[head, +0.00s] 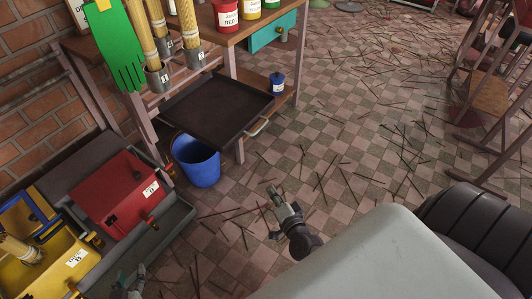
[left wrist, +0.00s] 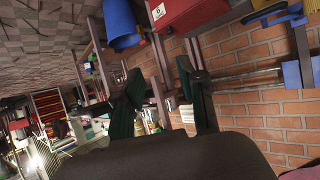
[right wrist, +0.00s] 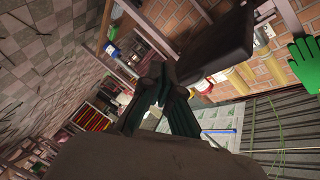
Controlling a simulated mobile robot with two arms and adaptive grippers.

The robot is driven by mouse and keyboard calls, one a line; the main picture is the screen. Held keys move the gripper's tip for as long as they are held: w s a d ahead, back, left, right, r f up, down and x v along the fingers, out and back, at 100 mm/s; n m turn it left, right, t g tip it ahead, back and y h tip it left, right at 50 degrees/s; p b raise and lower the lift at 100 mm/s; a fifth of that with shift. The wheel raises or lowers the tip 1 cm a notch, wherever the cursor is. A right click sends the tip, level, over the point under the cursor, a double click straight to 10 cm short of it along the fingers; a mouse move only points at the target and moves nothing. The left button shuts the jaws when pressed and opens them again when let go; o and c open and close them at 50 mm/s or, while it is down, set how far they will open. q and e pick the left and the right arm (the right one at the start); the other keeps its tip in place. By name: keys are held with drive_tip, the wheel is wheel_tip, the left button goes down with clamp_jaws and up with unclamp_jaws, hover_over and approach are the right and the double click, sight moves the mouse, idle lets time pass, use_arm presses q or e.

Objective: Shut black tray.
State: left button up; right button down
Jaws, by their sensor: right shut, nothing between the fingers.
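The black tray (head: 212,112) sticks out from the wooden workbench, below its top, in the head view. It is pulled out, empty, with a pale metal handle (head: 258,127) on its front edge. It also shows in the right wrist view (right wrist: 222,42). My right gripper (head: 272,190) is shut and empty, below and to the right of the handle in the head view, apart from the tray. In the right wrist view its fingertips (right wrist: 160,80) meet. My left gripper (head: 134,272) is at the bottom left, far from the tray. Its fingers (left wrist: 160,95) stand apart with nothing held.
A blue bucket (head: 196,162) stands on the floor under the tray's front left. A small blue pot (head: 277,82) sits on the lower shelf. Red (head: 112,188) and yellow (head: 60,262) boxes line the left. The tiled floor right of the bench has scattered thin sticks.

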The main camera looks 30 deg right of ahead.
drive_tip(key=w+d+r+m+t+h+b, duration=0.2)
drive_tip(key=d+r+m+h+b, duration=0.4)
drive_tip(key=m, duration=0.3)
use_arm(q)
wheel_tip(320, 180, up, 23)
drive_tip(key=s+d+t+h+b, duration=0.1)
drive_tip(key=t+h+b, duration=0.1)
drive_tip(key=t, duration=0.8)
drive_tip(key=shift+s+d+h, duration=0.15)
drive_tip(key=shift+d+h, duration=0.1)
drive_tip(key=shift+h, duration=0.35)
use_arm(e)
drive_tip(key=w+d+r+y, duration=0.1)
drive_tip(key=w+r, duration=0.2)
drive_tip(key=w, duration=0.9)
drive_tip(key=shift+w+d+r+m, duration=0.2)
drive_tip(key=shift+w+r+m, duration=0.05)
drive_tip(key=shift+w+m, duration=0.05)
use_arm(q)
drive_tip(key=shift+f, duration=0.1)
